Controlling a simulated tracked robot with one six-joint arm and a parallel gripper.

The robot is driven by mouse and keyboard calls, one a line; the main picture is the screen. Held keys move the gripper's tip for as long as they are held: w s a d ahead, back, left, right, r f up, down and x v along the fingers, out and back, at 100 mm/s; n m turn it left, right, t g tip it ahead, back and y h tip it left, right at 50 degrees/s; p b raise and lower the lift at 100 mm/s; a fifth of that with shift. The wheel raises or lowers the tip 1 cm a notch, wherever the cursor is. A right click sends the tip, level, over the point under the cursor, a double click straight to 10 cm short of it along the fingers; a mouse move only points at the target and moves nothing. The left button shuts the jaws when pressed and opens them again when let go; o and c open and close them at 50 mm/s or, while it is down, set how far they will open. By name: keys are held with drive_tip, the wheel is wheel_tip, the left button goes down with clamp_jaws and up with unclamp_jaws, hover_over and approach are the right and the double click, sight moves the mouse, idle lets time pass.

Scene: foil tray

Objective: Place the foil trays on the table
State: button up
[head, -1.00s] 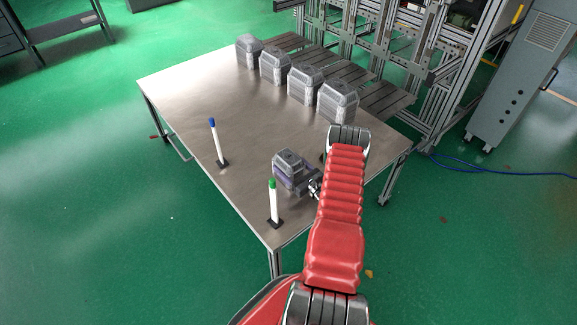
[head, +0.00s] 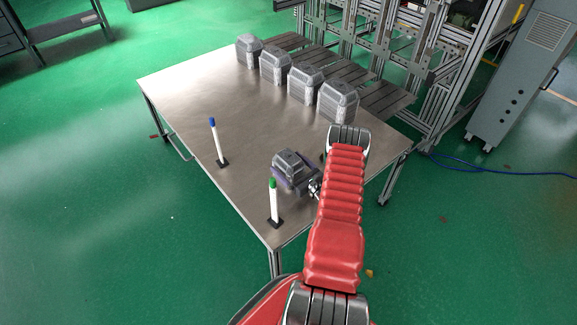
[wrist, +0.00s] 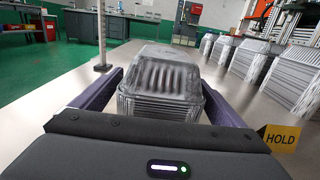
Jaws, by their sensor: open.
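A grey, ribbed stack of foil trays (head: 288,162) stands on the metal table (head: 185,90) near its front right edge. My gripper (head: 293,180) is around this stack, low down, with purple fingers. In the wrist view the stack (wrist: 160,105) is between the two fingers of my gripper (wrist: 160,76). The fingers are open, with a narrow gap visible on the left; contact on the right is hard to tell. Several similar stacks of foil trays (head: 305,85) stand in a row along the table's back right edge. They also show at the right of the wrist view (wrist: 280,78).
A white post with a green top (head: 274,204) stands close to the front left of the held-around stack. A white post with a blue top (head: 217,142) stands farther left. The table's left middle is clear. A metal frame rack (head: 390,60) stands behind the table.

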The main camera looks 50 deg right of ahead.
sight(299, 173)
drive_tip(key=s, duration=0.4)
drive_tip(key=s+a, duration=0.1)
drive_tip(key=s, duration=0.7)
drive_tip(key=shift+a, duration=0.15)
idle(0.6)
